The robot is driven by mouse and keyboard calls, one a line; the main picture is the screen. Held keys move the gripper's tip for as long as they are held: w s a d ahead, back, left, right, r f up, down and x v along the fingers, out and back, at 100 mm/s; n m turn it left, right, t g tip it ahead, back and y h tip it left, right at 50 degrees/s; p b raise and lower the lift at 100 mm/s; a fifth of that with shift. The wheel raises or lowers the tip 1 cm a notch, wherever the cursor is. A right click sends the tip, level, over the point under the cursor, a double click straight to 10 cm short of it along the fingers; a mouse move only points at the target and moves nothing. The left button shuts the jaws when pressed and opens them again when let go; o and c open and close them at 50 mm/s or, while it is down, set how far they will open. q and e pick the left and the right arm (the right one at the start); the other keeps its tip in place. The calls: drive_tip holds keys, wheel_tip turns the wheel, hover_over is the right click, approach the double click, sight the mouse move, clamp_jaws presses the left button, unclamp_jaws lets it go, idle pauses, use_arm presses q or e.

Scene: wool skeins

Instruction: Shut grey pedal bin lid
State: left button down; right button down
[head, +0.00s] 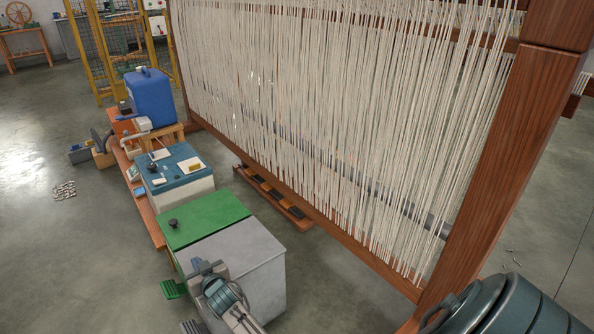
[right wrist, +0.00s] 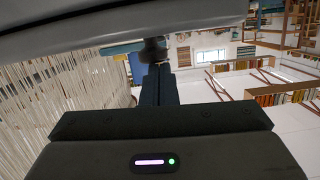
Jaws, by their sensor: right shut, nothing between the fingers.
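The grey pedal bin (head: 262,277) stands at the lower middle of the head view, right beside a green bin. Its grey lid (head: 238,246) looks flat and level with the green lid, with no gap that I can see. My right gripper (head: 205,267) is at the bin's front left edge, over part of the lid; I cannot tell whether it touches. Its fingers are shut and empty, and they also show in the right wrist view (right wrist: 158,70). The grey pedal (head: 192,326) is partly cut off at the bottom edge. My left gripper is not in view.
The green bin (head: 205,218) has a dark knob and a green pedal (head: 173,289). Behind it stand a teal-topped box (head: 175,170) and a blue container (head: 151,98). A wooden loom with hanging pale threads (head: 340,120) rises on the right. The floor at left is mostly clear.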

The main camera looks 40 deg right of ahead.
drive_tip(key=shift+s+f, duration=0.15)
drive_tip(key=shift+f, duration=0.25)
idle(0.5)
